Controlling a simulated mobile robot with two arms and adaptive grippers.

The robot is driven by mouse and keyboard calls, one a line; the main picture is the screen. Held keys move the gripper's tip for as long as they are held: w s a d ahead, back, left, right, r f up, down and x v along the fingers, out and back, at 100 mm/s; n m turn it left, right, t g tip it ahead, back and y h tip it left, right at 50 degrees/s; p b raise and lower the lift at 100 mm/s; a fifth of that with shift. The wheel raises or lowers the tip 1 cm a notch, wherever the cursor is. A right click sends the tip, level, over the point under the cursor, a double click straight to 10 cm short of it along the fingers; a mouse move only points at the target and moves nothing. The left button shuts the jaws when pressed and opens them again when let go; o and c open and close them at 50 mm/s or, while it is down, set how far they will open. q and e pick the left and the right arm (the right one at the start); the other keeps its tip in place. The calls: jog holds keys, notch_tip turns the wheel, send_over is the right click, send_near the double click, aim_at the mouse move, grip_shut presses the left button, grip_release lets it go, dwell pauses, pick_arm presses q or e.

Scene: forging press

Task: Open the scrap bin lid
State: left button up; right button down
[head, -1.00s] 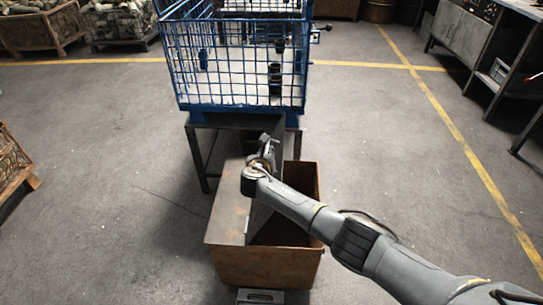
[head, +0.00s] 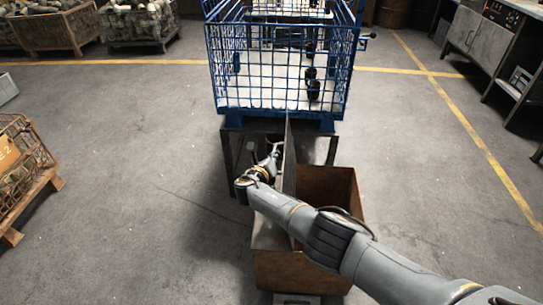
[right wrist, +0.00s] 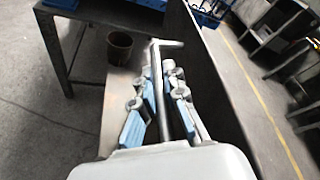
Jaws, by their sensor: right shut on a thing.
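The scrap bin (head: 335,190) is a rusty brown open box on the floor in the lower middle of the head view. Its lid (head: 289,160) is a grey panel standing up almost edge-on, and the right part of the bin's mouth is open. My right gripper (head: 271,158) is at the left side of the lid. In the right wrist view its blue-padded fingers (right wrist: 160,95) are shut around a bent metal bar (right wrist: 158,62), the lid's handle. The lid shows there as a dark panel (right wrist: 213,75). My right forearm hides part of the bin. My left gripper is not in view.
A blue wire cage (head: 280,85) stands on a dark metal stand (head: 231,150) just behind the bin. A wooden crate (head: 28,150) is at the left. A workbench (head: 480,45) is at the far right. The floor either side of the bin is clear.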

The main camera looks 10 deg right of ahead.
aim_at(283, 178)
jog(key=shift+a, duration=0.1)
dwell(0.3)
jog(key=c, duration=1.4)
grip_release()
jog(key=shift+s+a+r, duration=0.1)
jog(key=shift+s+a, duration=0.25)
jog(key=shift+s, duration=0.3)
jog(key=v, duration=1)
jog(key=shift+s, duration=0.15)
jog(key=shift+a, duration=0.15)
